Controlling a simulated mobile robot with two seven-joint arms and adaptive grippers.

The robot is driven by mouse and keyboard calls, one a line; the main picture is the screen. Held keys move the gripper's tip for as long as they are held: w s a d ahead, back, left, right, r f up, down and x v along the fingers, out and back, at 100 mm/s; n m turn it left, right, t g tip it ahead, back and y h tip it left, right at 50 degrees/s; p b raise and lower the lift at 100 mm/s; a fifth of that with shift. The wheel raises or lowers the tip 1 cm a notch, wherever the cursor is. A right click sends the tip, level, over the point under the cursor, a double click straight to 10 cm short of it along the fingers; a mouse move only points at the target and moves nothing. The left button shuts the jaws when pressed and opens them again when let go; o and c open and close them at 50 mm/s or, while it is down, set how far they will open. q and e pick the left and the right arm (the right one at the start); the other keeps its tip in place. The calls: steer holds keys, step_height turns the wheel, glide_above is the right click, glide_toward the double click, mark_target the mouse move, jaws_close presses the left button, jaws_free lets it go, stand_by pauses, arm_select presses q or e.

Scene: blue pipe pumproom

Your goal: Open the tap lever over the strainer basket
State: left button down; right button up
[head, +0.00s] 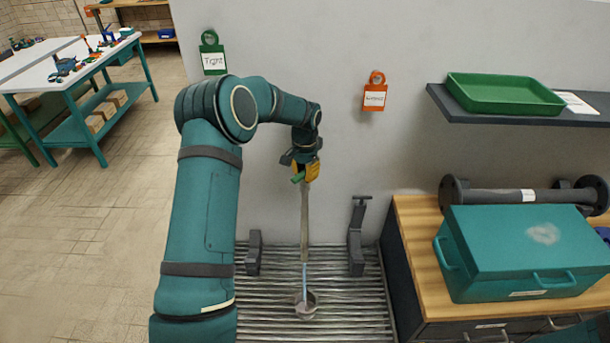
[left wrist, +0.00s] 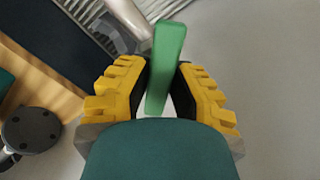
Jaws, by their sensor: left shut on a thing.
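My left gripper (head: 306,170) has yellow fingers and is at the top of an upright tap pipe (head: 304,222) in front of the wall. It is shut on the green tap lever (head: 298,178), which pokes out to the left of the fingers. In the left wrist view the lever (left wrist: 168,60) stands between the two yellow fingers (left wrist: 160,82). A small grey strainer basket (head: 307,307) is below the pipe on the slatted grate. A thin pale blue streak (head: 304,277) runs from the pipe's lower end down to the basket. My right gripper is not in view.
Dark brackets (head: 254,252) and (head: 356,240) stand on both sides of the pipe. A wooden-topped cabinet (head: 408,237) with a teal box (head: 520,245) is at right. A shelf (head: 450,108) holds a green tray (head: 503,94). Floor (head: 90,215) at left is clear.

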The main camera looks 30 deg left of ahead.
mark_target(305, 172)
arm_select(q)
steer(key=n, duration=0.4)
steer(key=shift+s+f+n+b, duration=0.1)
steer(key=shift+n+b, duration=0.2)
steer(key=shift+b, duration=0.05)
steer(key=n, duration=0.4)
steer(key=shift+n, duration=0.4)
steer(key=c, duration=0.8)
jaws_free()
step_height(305, 172, up, 12)
steer(key=shift+r, duration=0.1)
